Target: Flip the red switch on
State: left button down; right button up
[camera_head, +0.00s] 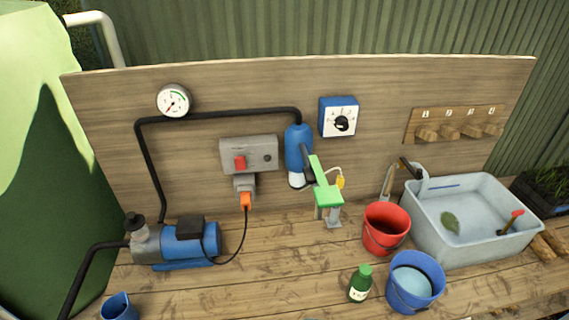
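The red switch (240,162) is a small red rocker on the left part of a grey control box (262,149) mounted on the wooden back panel. A round dark knob or button sits on the right part of the same box. An orange plug (245,200) sits in a grey socket (245,183) below the box, with a black cable running down to a blue pump (188,244). The switch is too small to tell its position for sure. Neither of my grippers shows in the head view.
A blue filter (298,150) and a green-handled tap stand (327,192) are right of the box. A red bucket (384,238), a blue bucket (402,297), a green bottle (360,284) and a grey sink (481,246) stand to the right. The middle of the wooden bench (285,262) is clear.

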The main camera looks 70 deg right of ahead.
aim_at(240, 164)
jog(key=i+z, duration=0.1)
jog(key=z, duration=1.8)
